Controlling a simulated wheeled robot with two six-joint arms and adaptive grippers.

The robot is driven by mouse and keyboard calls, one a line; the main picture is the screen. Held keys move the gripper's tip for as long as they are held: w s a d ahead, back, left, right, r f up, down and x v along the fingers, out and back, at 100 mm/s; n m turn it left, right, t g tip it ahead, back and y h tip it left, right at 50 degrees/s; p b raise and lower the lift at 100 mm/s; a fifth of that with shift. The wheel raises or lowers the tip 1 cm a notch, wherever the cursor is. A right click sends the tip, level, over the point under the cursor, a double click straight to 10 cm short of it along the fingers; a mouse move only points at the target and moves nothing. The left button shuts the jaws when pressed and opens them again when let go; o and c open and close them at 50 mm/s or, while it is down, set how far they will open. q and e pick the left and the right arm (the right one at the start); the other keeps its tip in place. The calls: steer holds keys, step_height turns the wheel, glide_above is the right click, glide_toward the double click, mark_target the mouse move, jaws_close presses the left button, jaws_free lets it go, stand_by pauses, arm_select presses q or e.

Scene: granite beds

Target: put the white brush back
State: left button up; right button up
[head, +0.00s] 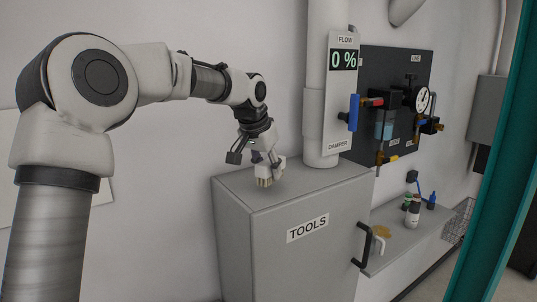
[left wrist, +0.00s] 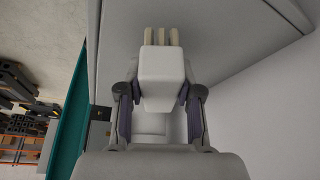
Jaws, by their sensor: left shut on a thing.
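The white brush (left wrist: 162,72) is between the two fingers of my left gripper (left wrist: 160,100) in the left wrist view, with its pale bristle tufts pointing away from the gripper. My left gripper (head: 257,158) is shut on it. In the head view the white brush (head: 265,177) shows below the gripper, bristles down, at the top of the grey cabinet (head: 240,240) labelled TOOLS. I cannot tell whether the bristles touch the cabinet top. My right gripper is in neither view.
A white pipe (head: 322,140) with a flow panel (head: 342,95) reading 0 % rises behind the cabinet. The cabinet's door has a black handle (head: 363,246). A grey shelf (head: 405,237) at right holds small bottles (head: 412,211). A teal post (head: 497,170) stands at far right.

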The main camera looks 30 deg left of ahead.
arm_select(q)
steer(key=shift+w+a+f, duration=0.1)
steer(key=shift+a+f, duration=0.05)
steer(key=shift+f, duration=0.3)
steer(key=shift+w+a+f, duration=0.1)
steer(key=shift+a+f, duration=0.05)
steer(key=shift+f, duration=0.25)
steer(key=shift+s+d+r, duration=0.15)
steer(key=shift+s+d, duration=0.15)
steer(key=shift+d, duration=0.05)
steer(key=shift+w+a+f, duration=0.2)
steer(key=shift+f, duration=0.25)
steer(key=shift+s+d, duration=0.1)
steer(key=o, duration=1.1)
steer(key=v, duration=1.1)
steer(key=shift+s+r, duration=0.15)
steer(key=shift+r, duration=0.25)
